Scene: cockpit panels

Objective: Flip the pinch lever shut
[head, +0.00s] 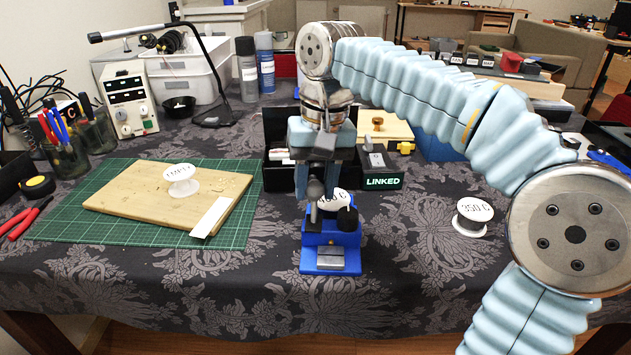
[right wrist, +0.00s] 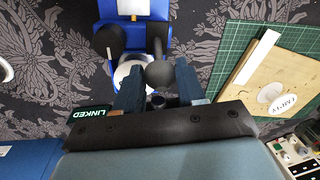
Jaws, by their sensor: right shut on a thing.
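The blue pinch device (head: 330,240) stands on the patterned cloth at the table's front middle, with a grey plate at its front. Its dark lever (head: 314,190) stands upright with a rounded knob, which also shows in the right wrist view (right wrist: 159,73). My right gripper (head: 314,178) comes down from above with its fingers (right wrist: 158,92) either side of the lever, shut on it. A white labelled disc (head: 334,201) sits behind the lever, partly hidden. A second black knob (right wrist: 109,40) is beside the lever. My left gripper is not in view.
A wooden board (head: 150,205) with a white labelled piece (head: 181,180) lies on a green mat (head: 90,238) at left. A "LINKED" box (head: 381,182) stands behind right of the device. A "350 C" spool (head: 474,216) stands at right. The cloth in front is clear.

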